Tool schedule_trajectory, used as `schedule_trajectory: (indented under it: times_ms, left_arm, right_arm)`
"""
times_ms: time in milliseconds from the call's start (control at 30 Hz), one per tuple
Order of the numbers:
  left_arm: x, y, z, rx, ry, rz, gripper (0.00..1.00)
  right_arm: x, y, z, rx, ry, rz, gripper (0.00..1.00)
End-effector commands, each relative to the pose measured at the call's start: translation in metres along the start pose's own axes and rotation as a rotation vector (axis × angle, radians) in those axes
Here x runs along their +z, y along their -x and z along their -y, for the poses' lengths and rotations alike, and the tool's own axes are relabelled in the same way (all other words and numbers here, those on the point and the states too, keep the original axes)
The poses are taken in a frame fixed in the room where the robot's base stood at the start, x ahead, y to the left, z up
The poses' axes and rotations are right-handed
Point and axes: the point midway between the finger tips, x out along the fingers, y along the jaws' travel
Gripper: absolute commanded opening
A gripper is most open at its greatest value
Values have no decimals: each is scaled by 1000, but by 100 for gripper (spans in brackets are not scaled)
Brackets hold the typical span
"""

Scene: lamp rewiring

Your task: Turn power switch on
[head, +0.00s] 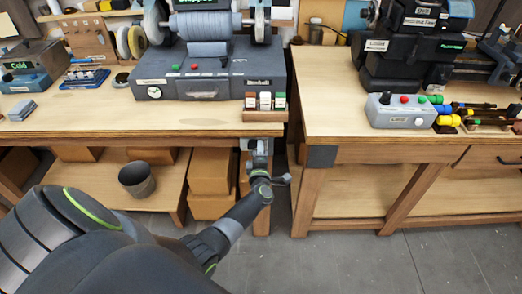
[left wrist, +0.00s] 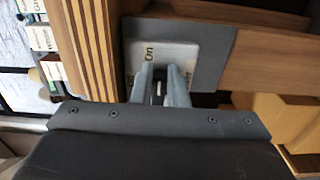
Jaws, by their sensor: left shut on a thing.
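The power switch is a pale plate on the front of the left workbench, below its top edge. In the left wrist view its plate (left wrist: 170,52) reads "On", with more lettering partly hidden behind my fingers. My left gripper (left wrist: 160,80) is at the plate, its two fingers shut on the small switch lever, which is mostly hidden between them. In the head view my left gripper (head: 259,149) reaches up to the bench front near its right corner. Which way the lever is set cannot be told. My right gripper is not in view.
The left workbench (head: 60,128) carries a grey machine (head: 205,80) and small labelled blocks (head: 265,101). A gap separates it from the right workbench (head: 325,100), where a grey control box (head: 400,113) stands. A dark bucket (head: 137,180) and boxes sit on the lower shelf.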

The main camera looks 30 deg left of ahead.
Motion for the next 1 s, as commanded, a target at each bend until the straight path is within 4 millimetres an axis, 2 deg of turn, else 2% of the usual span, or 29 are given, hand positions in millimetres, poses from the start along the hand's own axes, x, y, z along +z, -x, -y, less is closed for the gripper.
schedule_trajectory:
  times_ms: [67,100,267,733,867,1000]
  left_arm:
    - [-7,0,3,-2,-7,-10,0]
    - [-7,0,3,-2,-7,-10,16]
    - [-5,0,2,-1,-4,-7,35]
    - [-2,4,0,1,0,-2,35]
    - [-1,20,1,-1,1,-2,35]
    - [-1,48,1,-2,2,-3,35]
  right_arm:
    - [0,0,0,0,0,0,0]
    - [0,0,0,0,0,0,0]
    - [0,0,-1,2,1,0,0]
    - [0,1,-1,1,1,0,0]
    - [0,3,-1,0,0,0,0]
    - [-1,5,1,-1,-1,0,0]
